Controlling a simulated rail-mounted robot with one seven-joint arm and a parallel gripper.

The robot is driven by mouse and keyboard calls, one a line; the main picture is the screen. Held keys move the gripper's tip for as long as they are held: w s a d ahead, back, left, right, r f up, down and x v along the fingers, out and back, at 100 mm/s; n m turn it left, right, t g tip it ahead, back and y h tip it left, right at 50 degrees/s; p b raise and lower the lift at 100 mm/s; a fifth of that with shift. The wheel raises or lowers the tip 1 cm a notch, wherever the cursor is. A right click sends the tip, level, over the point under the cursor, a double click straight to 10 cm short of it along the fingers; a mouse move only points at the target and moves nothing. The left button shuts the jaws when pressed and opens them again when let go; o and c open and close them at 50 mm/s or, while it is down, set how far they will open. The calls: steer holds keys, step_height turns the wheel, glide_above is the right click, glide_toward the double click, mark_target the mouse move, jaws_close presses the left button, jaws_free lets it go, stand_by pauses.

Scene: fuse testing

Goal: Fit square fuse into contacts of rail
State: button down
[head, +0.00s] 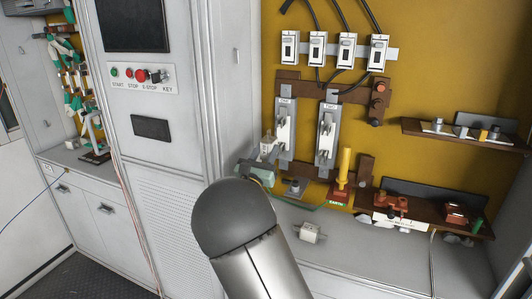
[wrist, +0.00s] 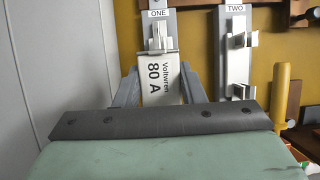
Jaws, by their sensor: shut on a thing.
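My gripper (wrist: 160,82) is shut on a white square fuse (wrist: 158,70) marked "Voltwren 80 A". In the head view the fuse (head: 267,145) is upright, just left of the rail labelled ONE (head: 285,130). In the wrist view rail ONE (wrist: 159,14) rises behind the fuse, its upper contact (wrist: 161,38) just above the fuse's top end. The fuse hides the lower part of that rail. I cannot tell whether fuse and contacts touch. The rail labelled TWO (wrist: 235,60) stands to the right with empty contacts.
Another white fuse (head: 310,232) lies on the grey bench. A yellow handle (head: 343,165) stands right of rail TWO. Shelves with parts (head: 465,134) are at the right, switches (head: 347,50) above. A grey cabinet wall (wrist: 50,60) is close on the left.

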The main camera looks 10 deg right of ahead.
mark_target(276, 141)
steer(key=shift+w+d, duration=0.1)
steer(key=shift+w, duration=0.1)
steer(key=shift+w+d, duration=0.45)
steer(key=shift+w, duration=0.3)
steer(key=shift+w+d, duration=0.5)
steer(key=shift+w, duration=0.25)
steer(key=shift+w+d, duration=0.45)
steer(key=shift+w, duration=0.3)
steer(key=shift+w+d, duration=0.15)
steer(key=shift+w, duration=0.1)
steer(key=shift+w+d, duration=0.15)
steer(key=shift+w, duration=0.1)
steer(key=shift+w+d, duration=0.1)
steer(key=shift+w+d, duration=0.25)
steer(key=shift+w, duration=0.15)
steer(key=shift+w+d, duration=0.3)
steer(key=shift+w, duration=0.2)
stand_by(1.1)
steer(key=shift+c, duration=1.9)
jaws_free()
